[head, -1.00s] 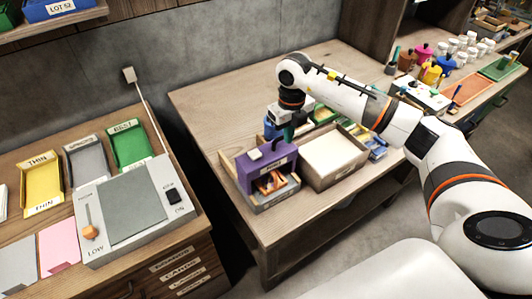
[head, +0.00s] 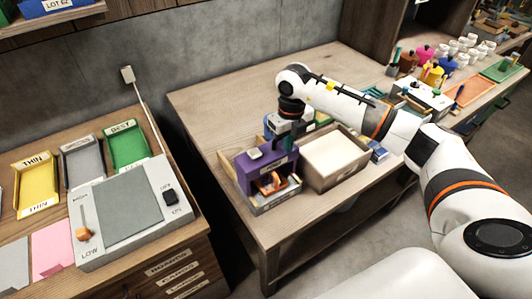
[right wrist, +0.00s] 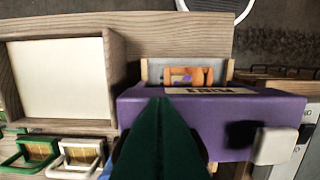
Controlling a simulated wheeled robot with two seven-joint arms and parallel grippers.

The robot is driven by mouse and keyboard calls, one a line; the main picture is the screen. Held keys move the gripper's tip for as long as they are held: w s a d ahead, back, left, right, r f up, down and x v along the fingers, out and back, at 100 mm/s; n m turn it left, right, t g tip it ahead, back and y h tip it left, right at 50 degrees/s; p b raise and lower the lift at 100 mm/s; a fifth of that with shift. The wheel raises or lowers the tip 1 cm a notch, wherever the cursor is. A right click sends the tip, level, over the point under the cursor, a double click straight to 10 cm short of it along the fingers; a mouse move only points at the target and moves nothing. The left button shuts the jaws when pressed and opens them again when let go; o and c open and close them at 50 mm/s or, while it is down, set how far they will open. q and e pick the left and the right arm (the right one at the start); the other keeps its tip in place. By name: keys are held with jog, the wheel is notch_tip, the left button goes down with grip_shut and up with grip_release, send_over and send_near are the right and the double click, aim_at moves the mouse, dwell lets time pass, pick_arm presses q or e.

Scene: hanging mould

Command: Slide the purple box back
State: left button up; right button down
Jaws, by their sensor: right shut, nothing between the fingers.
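The purple box (head: 256,172) sits at the near left of a group of trays on the middle table, over a small wooden tray holding orange pieces (head: 271,184). It has a pale label on its top and a white knob. My right gripper (head: 287,138) is low, right at the box's far side. In the wrist view its dark green fingers (right wrist: 160,105) are together and empty, overlapping the box's edge; contact cannot be told. My left gripper is not in view.
A wooden tray with a pale inside (head: 334,157) stands right of the box. A control panel (head: 133,213) is on the left table, across a gap. The middle table's far left is bare.

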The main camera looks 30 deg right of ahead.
jog(key=w+a+b, duration=0.1)
jog(key=w+b, duration=0.5)
jog(key=w, duration=0.9)
jog(key=shift+w+a+b, duration=0.15)
jog(key=shift+b, duration=0.2)
dwell(0.8)
notch_tip(320, 180, up, 9)
jog(key=p, duration=0.7)
jog(key=shift+s, duration=0.45)
dwell(0.5)
